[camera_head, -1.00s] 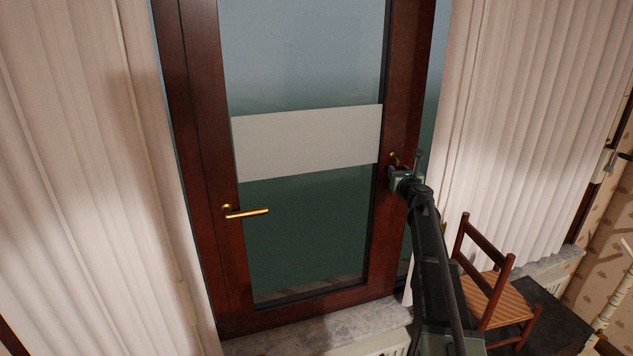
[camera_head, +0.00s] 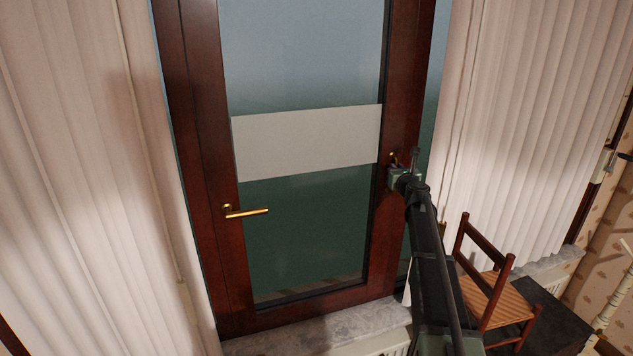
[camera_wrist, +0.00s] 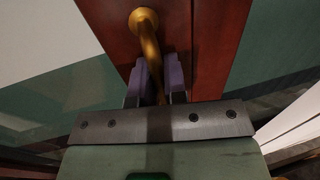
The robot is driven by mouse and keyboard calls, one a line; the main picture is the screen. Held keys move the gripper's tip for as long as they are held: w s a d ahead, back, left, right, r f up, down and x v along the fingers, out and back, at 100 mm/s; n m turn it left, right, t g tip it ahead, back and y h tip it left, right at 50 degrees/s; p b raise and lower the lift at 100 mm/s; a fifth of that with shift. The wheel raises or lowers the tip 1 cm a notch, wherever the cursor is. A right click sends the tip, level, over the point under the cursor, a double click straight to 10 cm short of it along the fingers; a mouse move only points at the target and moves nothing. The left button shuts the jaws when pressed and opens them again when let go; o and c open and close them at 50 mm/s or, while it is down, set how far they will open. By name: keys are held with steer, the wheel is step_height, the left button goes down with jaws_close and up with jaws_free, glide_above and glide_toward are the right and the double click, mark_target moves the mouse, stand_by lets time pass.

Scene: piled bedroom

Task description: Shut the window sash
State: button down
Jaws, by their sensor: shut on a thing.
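The window sash (camera_head: 403,80) has a dark reddish-brown frame around tall glass with a pale band across it. A brass handle (camera_head: 392,157) sits on its right stile, mostly hidden behind my gripper (camera_head: 396,173). In the wrist view the brass handle (camera_wrist: 148,38) hangs down between the purple fingers of my gripper (camera_wrist: 161,82), which is shut on it. The sash stile (camera_wrist: 215,40) shows behind it. A strip of outdoor view shows to the right of the stile in the head view. I cannot tell exactly how wide any gap is.
A second brass handle (camera_head: 246,211) is on the left stile. Pleated pale curtains hang left (camera_head: 80,170) and right (camera_head: 535,120). A stone sill (camera_head: 320,328) runs below. A wooden chair (camera_head: 490,280) stands close to the right of my arm.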

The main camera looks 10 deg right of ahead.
steer(key=c, duration=1.2)
jaws_free()
steer(key=shift+w, duration=0.1)
steer(key=s, duration=0.7)
steer(key=shift+a, duration=0.25)
